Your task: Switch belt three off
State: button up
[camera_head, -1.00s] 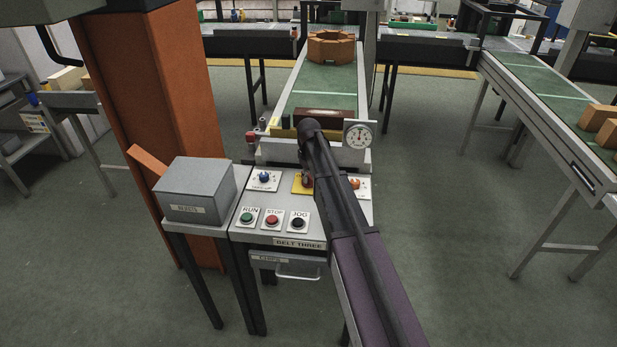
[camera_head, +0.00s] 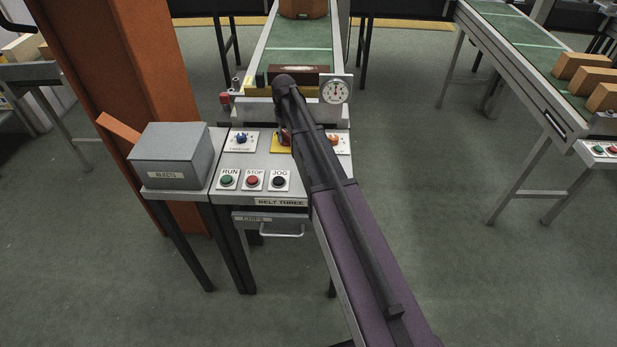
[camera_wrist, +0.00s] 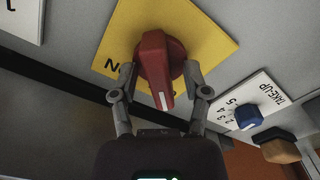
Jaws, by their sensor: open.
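The belt three panel (camera_head: 228,202) carries a red rotary switch (camera_head: 285,136) on a yellow plate (camera_head: 277,149), partly hidden behind my arm. In the wrist view the red switch (camera_wrist: 163,62) fills the middle, on its yellow plate (camera_wrist: 205,25). Its white-marked end points down in that picture, and a letter N shows on the plate at left. My gripper (camera_wrist: 160,82) is open, with one finger on each side of the switch; I cannot tell whether they touch it. The head view hides the gripper behind the arm.
Green RUN (camera_head: 227,181), red STOP (camera_head: 253,181) and black JOG (camera_head: 279,181) buttons sit at the panel's front. A blue take-up knob (camera_wrist: 247,116) is beside the switch. A grey box (camera_head: 172,155) stands left, a dial gauge (camera_head: 335,91) behind.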

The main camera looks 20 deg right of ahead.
jog(key=m, duration=1.6)
jog(key=shift+m, duration=0.3)
notch_tip(320, 180, up, 14)
jog(key=p, duration=1.4)
jog(key=s+f+n+b, duration=0.3)
jog(key=s+n, duration=0.3)
jog(key=s, duration=0.8)
jog(key=s+f+n+b, duration=0.3)
jog(key=s+n, duration=0.3)
jog(key=s, duration=0.9)
jog(key=shift+f+n, duration=0.2)
jog(key=shift+n, duration=0.1)
jog(key=shift+a, duration=0.1)
notch_tip(320, 180, up, 6)
jog(key=m+p, duration=0.4)
jog(key=p, duration=0.2)
send_over(287, 133)
jog(key=shift+w+r, duration=0.1)
